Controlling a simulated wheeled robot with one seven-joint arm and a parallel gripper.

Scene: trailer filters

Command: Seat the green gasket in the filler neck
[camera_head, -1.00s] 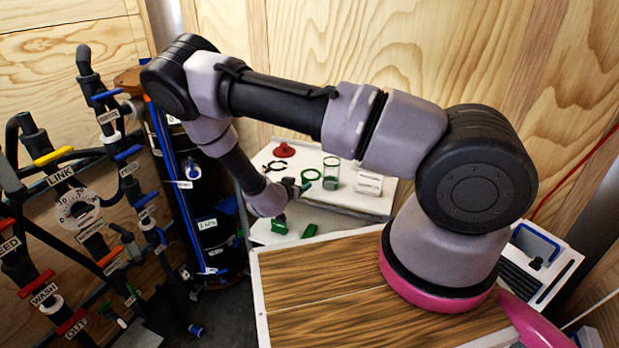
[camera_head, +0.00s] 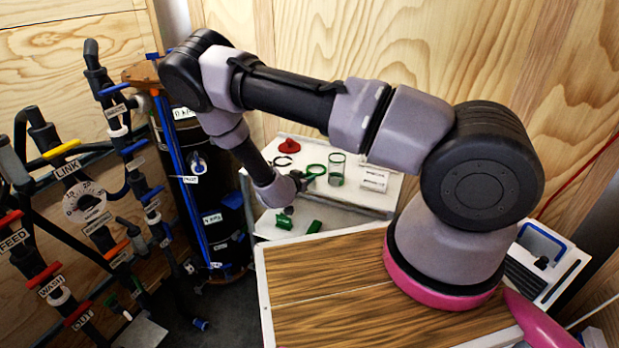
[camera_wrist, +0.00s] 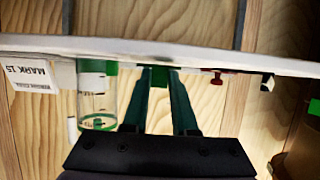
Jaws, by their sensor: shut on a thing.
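The green gasket (camera_head: 322,165) is a thin ring over the white shelf in the head view, right at my fingertips. My gripper (camera_head: 302,178) is at the ring's left side. In the wrist view my two dark teal fingers (camera_wrist: 160,88) are shut on a green piece (camera_wrist: 160,74), which looks like the gasket seen edge-on. Whether it touches the shelf is unclear. I cannot pick out the filler neck with certainty; a dark tank (camera_head: 205,215) with a brown top stands left of my arm.
The shelf (camera_head: 345,198) also holds a clear green-rimmed jar (camera_head: 337,172), a red knob-like part (camera_head: 289,146), a dark open clip (camera_head: 282,161) and a white labelled box (camera_head: 374,180). Green blocks (camera_head: 284,220) lie in front. Pipes and valves (camera_head: 80,200) crowd the left.

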